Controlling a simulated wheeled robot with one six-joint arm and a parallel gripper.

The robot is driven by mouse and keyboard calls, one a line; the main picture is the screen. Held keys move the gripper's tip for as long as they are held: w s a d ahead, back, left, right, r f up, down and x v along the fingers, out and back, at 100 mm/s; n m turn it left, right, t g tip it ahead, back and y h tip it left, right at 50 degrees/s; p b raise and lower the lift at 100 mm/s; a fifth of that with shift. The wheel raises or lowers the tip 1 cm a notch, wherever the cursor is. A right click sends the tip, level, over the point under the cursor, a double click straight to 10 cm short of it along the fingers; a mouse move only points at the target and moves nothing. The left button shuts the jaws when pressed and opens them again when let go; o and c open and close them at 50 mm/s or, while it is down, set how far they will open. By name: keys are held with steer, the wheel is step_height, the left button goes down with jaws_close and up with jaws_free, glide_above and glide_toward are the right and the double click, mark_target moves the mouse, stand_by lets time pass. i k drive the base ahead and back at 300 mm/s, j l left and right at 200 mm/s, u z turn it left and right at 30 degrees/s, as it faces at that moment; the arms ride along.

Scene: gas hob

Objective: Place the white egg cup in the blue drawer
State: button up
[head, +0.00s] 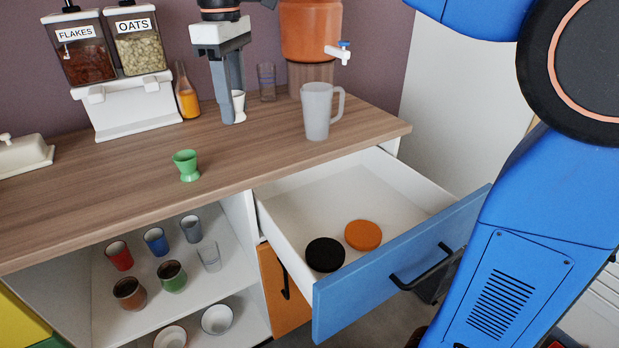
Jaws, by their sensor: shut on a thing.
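The white egg cup (239,105) is at the back of the wooden counter, upright. My gripper (233,108) points down and is shut on the egg cup, with a finger hiding its left part. I cannot tell whether the cup's foot touches the counter. The blue drawer (400,268) is pulled open below the counter's right end, with a white inside and a black handle. A black round lid (325,254) and an orange round lid (363,235) lie in it near the front.
A green egg cup (186,165) stands at the counter's front. A frosted jug (317,112) stands between my gripper and the drawer. An orange dispenser (310,32), a glass (267,82), a juice bottle (187,92) and a cereal dispenser (135,103) stand behind. Shelves below hold cups and bowls.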

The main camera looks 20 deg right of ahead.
mark_target(347, 219)
steer(key=j+z, duration=0.7)
steer(key=j, duration=0.25)
steer(key=k+j+z, duration=0.3)
steer(key=j, duration=0.15)
steer(key=k+j+z, duration=0.25)
steer(key=j, duration=0.15)
